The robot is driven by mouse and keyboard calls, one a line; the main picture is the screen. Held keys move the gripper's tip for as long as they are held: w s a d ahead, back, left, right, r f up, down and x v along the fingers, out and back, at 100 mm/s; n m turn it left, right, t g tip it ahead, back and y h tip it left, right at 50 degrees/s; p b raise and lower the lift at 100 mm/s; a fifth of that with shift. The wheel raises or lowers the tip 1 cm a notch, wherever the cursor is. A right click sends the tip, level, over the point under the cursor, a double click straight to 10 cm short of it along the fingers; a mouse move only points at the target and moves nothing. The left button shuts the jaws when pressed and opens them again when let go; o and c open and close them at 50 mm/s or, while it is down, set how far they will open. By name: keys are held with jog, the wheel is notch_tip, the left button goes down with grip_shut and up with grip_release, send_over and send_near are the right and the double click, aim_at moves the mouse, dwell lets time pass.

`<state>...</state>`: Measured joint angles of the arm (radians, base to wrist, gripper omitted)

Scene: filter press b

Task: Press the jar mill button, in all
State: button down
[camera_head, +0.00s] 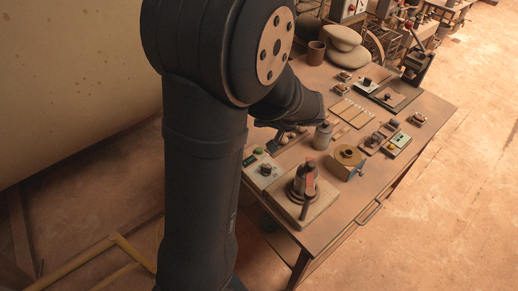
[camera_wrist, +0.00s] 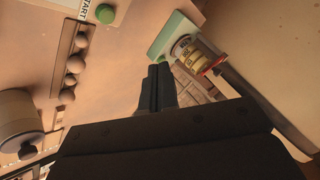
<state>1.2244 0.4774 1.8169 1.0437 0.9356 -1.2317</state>
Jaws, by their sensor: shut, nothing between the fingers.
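A round green button (camera_wrist: 105,13) sits on a pale panel with a "START" label (camera_wrist: 84,8) at the top of the wrist view, cut by the frame edge. No readable text names the jar mill. My gripper (camera_wrist: 157,74) is shut and empty, its fingertips apart from the button. In the head view, my gripper (camera_head: 272,142) hangs near that box, partly hidden by my arm.
A row of round balls (camera_wrist: 75,66) lies near the panel. A green-based block with ringed dials (camera_wrist: 188,52) stands right of my fingers.

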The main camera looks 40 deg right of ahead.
aim_at(261, 151)
jog(key=shift+f, duration=4.4)
jog(key=shift+f, duration=0.4)
